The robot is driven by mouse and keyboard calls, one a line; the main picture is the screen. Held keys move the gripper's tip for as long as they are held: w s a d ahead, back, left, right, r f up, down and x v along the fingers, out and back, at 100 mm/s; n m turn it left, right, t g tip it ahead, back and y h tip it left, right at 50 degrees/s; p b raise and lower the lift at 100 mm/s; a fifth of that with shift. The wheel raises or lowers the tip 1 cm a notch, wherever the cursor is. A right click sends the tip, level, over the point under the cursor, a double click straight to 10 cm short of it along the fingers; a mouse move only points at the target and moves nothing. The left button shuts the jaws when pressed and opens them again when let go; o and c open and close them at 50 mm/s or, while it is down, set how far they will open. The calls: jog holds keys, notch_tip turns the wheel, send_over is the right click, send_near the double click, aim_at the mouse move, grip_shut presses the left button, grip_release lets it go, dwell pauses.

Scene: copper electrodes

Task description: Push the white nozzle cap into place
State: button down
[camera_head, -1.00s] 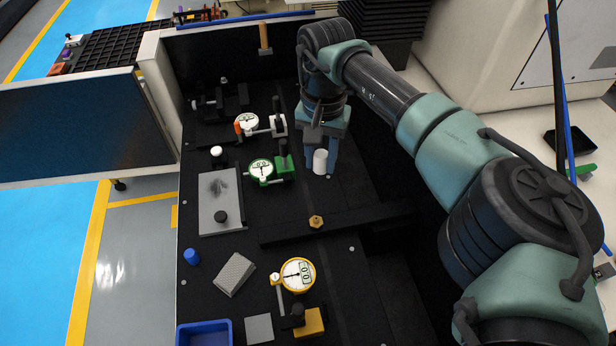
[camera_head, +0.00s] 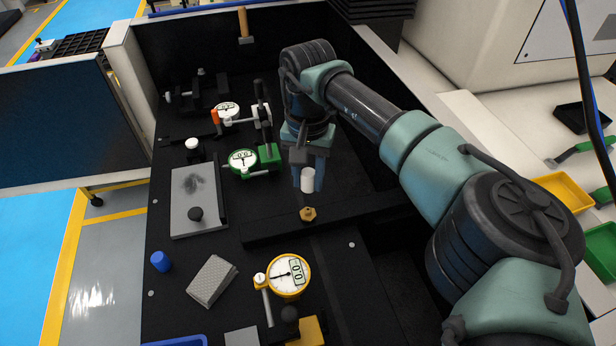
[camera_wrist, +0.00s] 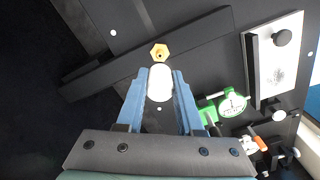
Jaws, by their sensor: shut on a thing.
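The white nozzle cap (camera_head: 308,181) is a small white cylinder held between the blue fingers of my gripper (camera_head: 306,176). In the wrist view my gripper (camera_wrist: 160,84) is shut on the cap (camera_wrist: 160,83). The brass hex nozzle (camera_head: 308,214) sits on a raised black bar (camera_head: 270,233). The cap is above the bench, a little behind the nozzle in the head view. The exact height gap cannot be told.
A green dial gauge (camera_head: 245,160) stands left of my gripper. A yellow gauge (camera_head: 287,277) stands in front of the bar. A grey plate (camera_head: 187,190), a blue cap (camera_head: 161,261) and a grey block (camera_head: 212,281) lie to the left.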

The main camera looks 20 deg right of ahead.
aim_at(308, 210)
jog(key=shift+s+r, duration=0.1)
jog(key=shift+s+f, duration=0.1)
jog(key=shift+f, duration=0.1)
jog(key=shift+f+b, duration=1.8)
jog(key=shift+f, duration=1)
jog(key=shift+f+b, duration=0.95)
jog(key=shift+f, duration=0.4)
jog(key=shift+c, duration=2.3)
grip_release()
jog(key=shift+r, duration=0.1)
notch_tip(308, 210, up, 13)
jog(key=shift+f+b, duration=0.1)
jog(key=shift+b, duration=0.6)
